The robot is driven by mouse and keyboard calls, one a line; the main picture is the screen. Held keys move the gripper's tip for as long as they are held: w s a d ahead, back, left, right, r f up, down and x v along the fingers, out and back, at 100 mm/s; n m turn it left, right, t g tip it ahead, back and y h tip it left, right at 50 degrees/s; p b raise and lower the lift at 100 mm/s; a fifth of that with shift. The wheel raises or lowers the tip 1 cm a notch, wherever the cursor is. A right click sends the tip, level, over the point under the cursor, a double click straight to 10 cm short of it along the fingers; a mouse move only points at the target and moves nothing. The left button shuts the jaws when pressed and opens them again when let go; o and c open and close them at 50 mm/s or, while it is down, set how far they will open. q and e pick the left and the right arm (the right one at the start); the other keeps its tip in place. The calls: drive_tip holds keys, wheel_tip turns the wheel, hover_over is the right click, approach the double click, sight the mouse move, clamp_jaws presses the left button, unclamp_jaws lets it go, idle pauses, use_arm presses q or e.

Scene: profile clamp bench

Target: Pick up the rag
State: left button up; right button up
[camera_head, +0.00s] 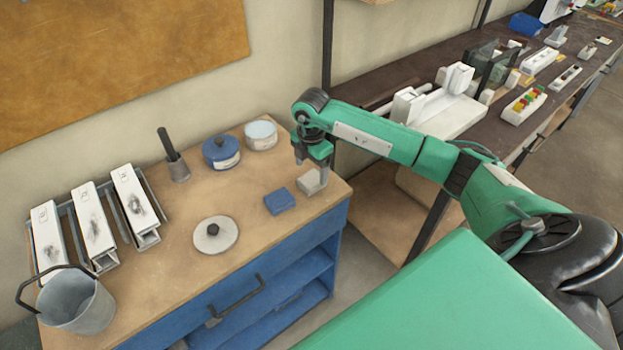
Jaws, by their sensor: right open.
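A small folded blue cloth, which looks like the rag (279,201), lies flat on the wooden bench top (190,270) near its right front edge. My right gripper (312,171) points down over the right end of the bench, to the right of and a little behind the rag. It is open, with its fingers at a small pale grey block (310,183). I cannot tell if they touch that block. The rag is apart from the gripper and in full view. My left gripper is not in view.
A round lid with a knob (215,235) lies left of the rag. White profiles (95,226) and a bucket (75,300) are at left.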

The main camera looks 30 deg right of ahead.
sight(312, 178)
drive_tip(key=shift+f+p, duration=0.35)
drive_tip(key=shift+f, duration=1.35)
drive_tip(key=c, duration=1.1)
drive_tip(key=shift+o, duration=0.2)
drive_tip(key=shift+r, duration=0.15)
wheel_tip(312, 178, up, 20)
drive_tip(key=b, duration=0.3)
drive_tip(key=shift+b, duration=0.4)
